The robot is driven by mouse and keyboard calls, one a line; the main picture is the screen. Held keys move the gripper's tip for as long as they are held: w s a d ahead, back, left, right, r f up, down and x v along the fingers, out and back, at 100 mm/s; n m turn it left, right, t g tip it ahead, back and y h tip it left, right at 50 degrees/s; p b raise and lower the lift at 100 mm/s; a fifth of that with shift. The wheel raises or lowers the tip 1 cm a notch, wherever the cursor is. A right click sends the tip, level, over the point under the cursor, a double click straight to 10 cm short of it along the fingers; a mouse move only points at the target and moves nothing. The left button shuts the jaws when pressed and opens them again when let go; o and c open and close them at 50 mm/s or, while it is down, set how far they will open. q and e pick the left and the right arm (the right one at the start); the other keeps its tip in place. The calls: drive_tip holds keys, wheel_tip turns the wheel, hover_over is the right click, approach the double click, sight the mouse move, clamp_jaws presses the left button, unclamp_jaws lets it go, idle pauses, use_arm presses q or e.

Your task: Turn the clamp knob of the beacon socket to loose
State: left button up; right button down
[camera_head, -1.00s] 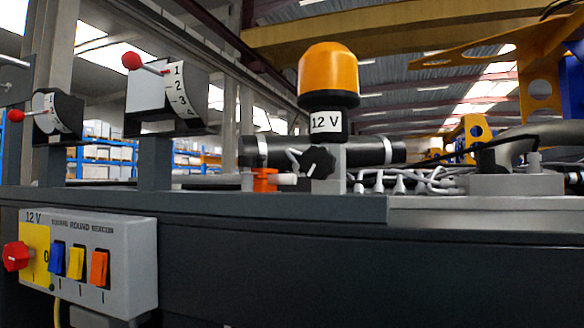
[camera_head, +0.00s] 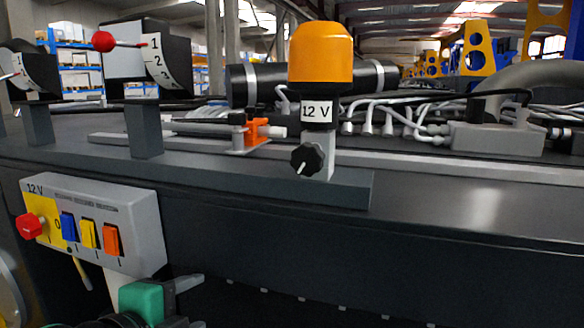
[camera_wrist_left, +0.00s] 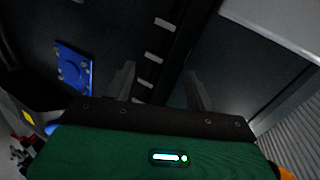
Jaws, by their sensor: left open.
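The beacon (camera_head: 320,52) has an orange dome and a black body with a white "12 V" label. It stands upright in a grey socket (camera_head: 326,150) on the dark chassis ledge. The black lobed clamp knob (camera_head: 307,158) is on the socket's front, with a white pointer mark aimed down and slightly left. My left gripper (camera_head: 203,301) is at the bottom, left of and well below the knob, touching nothing I can see. In the left wrist view its two fingers (camera_wrist_left: 158,80) are apart and empty. The knob is not in that view. My right gripper is not in view.
A grey switch box (camera_head: 135,225) with a red knob (camera_head: 29,226) and coloured rockers hangs on the chassis front, above my left gripper. Two lever dials (camera_head: 150,58) stand at the left. An orange clip (camera_head: 256,131) and white cables lie behind the ledge. Space before the knob is clear.

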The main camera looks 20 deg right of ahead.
use_arm(q)
drive_tip(key=s+d+r+m+h, duration=0.1)
drive_tip(key=s+d+r+m, duration=0.15)
drive_tip(key=r+m, duration=0.4)
drive_tip(key=m+t+h+p, duration=0.1)
drive_tip(key=m+t+p, duration=0.25)
drive_tip(key=m, duration=1.25)
approach(305, 162)
drive_tip(key=x, duration=1)
drive_tip(key=shift+w+d+b, duration=0.2)
drive_tip(key=shift+w+b, duration=0.1)
drive_tip(key=shift+b, duration=0.05)
drive_tip(key=c, duration=1)
drive_tip(key=shift+o, duration=0.2)
